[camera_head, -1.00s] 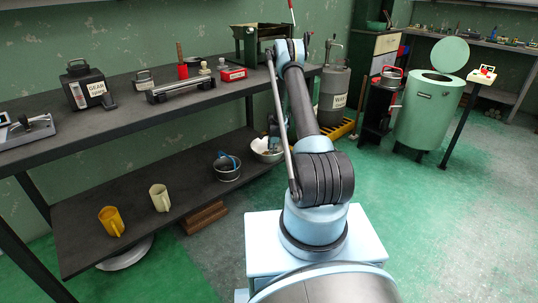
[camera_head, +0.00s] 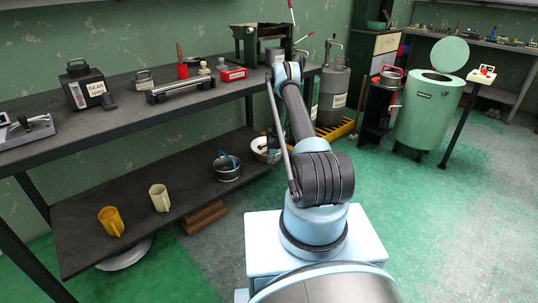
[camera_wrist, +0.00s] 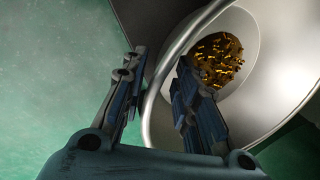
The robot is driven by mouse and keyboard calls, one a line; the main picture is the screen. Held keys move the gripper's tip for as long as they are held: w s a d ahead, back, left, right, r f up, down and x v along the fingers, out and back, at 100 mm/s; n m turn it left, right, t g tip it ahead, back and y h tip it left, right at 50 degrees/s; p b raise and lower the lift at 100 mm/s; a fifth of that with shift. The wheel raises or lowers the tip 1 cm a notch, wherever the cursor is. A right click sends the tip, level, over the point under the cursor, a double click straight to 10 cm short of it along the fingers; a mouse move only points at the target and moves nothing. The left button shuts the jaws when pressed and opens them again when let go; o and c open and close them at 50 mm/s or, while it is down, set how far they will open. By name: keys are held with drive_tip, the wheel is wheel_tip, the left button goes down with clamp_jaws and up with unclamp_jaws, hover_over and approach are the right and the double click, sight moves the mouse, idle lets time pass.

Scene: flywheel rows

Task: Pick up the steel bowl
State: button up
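The steel bowl (camera_wrist: 276,88) fills the right of the wrist view, tilted in the picture, with a heap of golden-brown bits inside. My gripper (camera_wrist: 160,57) is open, one finger outside the bowl's rim and the other over its inside. The rim passes between the fingers, with gaps visible. In the head view the bowl (camera_head: 266,157) sits at the right end of the lower shelf, partly hidden by my arm. The gripper is mostly hidden there behind the arm.
On the lower shelf (camera_head: 130,222) stand a metal pot (camera_head: 227,168) with something blue in it, a cream mug (camera_head: 160,198) and a yellow mug (camera_head: 111,221). The upper bench (camera_head: 130,118) overhangs the shelf.

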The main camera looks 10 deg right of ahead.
drive_tip(key=shift+w+f, duration=0.15)
drive_tip(key=shift+f, duration=0.2)
clamp_jaws()
drive_tip(key=shift+r, duration=0.1)
